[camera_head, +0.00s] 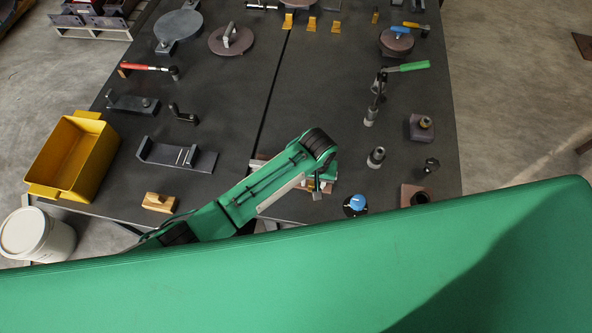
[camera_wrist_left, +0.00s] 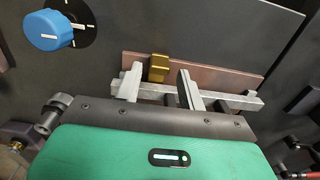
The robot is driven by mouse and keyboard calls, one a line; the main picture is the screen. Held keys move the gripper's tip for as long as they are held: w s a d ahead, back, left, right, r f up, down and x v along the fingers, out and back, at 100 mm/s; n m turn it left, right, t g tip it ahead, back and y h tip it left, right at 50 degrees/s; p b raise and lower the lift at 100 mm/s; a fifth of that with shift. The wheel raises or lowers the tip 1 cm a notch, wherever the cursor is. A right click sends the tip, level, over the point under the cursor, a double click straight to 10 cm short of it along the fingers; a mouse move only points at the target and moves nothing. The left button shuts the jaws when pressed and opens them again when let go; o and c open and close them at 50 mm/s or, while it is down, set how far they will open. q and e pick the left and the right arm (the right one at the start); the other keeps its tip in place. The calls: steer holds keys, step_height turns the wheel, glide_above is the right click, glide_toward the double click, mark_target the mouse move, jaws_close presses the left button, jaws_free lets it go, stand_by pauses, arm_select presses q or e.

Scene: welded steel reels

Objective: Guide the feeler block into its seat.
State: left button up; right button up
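A small brass block (camera_wrist_left: 158,68), which looks like the feeler block, stands against a reddish-brown bar (camera_wrist_left: 215,72) and beside a grey steel bar (camera_wrist_left: 240,100) in the left wrist view. My left gripper (camera_wrist_left: 158,85) is open, with its two grey fingers apart on either side of the block's near side. I cannot tell whether a finger touches it. In the head view my left gripper (camera_head: 318,188) is over this spot near the table's front, and its arm hides most of the bars. The seat cannot be made out clearly. My right gripper is not in view.
A blue knob (camera_wrist_left: 45,30) on a black disc is close by; it also shows in the head view (camera_head: 356,203). A grey socket (camera_head: 376,157) stands right of the gripper. A yellow bin (camera_head: 50,190) is at the left edge. Brass blocks (camera_head: 311,24) stand far back.

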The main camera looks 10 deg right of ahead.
arm_select(q)
steer(key=o, duration=0.6)
steer(key=shift+c, duration=0.2)
steer(key=o, duration=0.4)
steer(key=shift+o, duration=0.4)
steer(key=shift+o, duration=1.4)
